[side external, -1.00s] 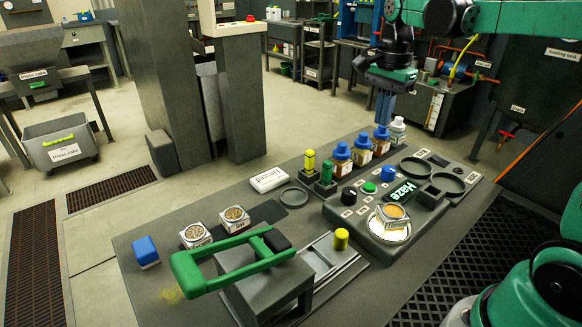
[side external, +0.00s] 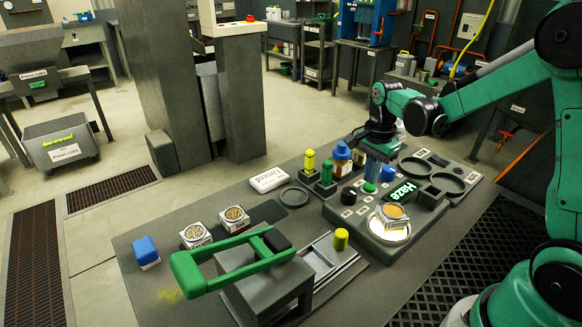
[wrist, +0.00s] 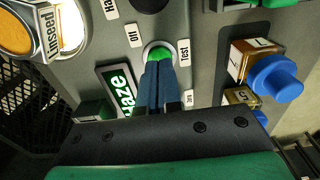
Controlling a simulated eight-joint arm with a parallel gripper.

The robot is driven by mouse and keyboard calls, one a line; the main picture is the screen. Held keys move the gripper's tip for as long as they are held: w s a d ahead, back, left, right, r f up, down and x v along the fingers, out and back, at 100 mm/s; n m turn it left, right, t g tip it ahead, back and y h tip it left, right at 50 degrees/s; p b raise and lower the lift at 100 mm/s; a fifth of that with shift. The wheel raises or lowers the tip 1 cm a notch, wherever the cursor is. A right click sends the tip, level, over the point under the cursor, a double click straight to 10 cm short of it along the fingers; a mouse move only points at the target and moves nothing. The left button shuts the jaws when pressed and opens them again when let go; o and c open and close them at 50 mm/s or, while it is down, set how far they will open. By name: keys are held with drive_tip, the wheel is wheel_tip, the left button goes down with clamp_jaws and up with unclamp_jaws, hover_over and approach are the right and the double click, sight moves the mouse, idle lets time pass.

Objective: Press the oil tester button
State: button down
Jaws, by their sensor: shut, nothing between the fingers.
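My gripper (side external: 371,178) is shut and empty, pointing down over the button. In the wrist view its blue fingers (wrist: 158,68) reach the button's near edge and hide part of it. I cannot tell whether they touch it.
A sample jar (side external: 390,214) stands on the tester's lit plate. A blue knob (side external: 388,173) and a black knob (side external: 349,195) flank the button. Blue-capped jars (side external: 341,155) stand close behind. A green-handled press (side external: 232,258) is at the front left.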

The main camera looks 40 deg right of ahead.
sight(369, 187)
drive_tip(key=shift+f, duration=0.5)
drive_tip(key=shift+f, duration=0.9)
drive_tip(key=shift+r, duration=0.1)
wheel_tip(369, 187, up, 14)
drive_tip(key=shift+r, duration=0.25)
idle(0.4)
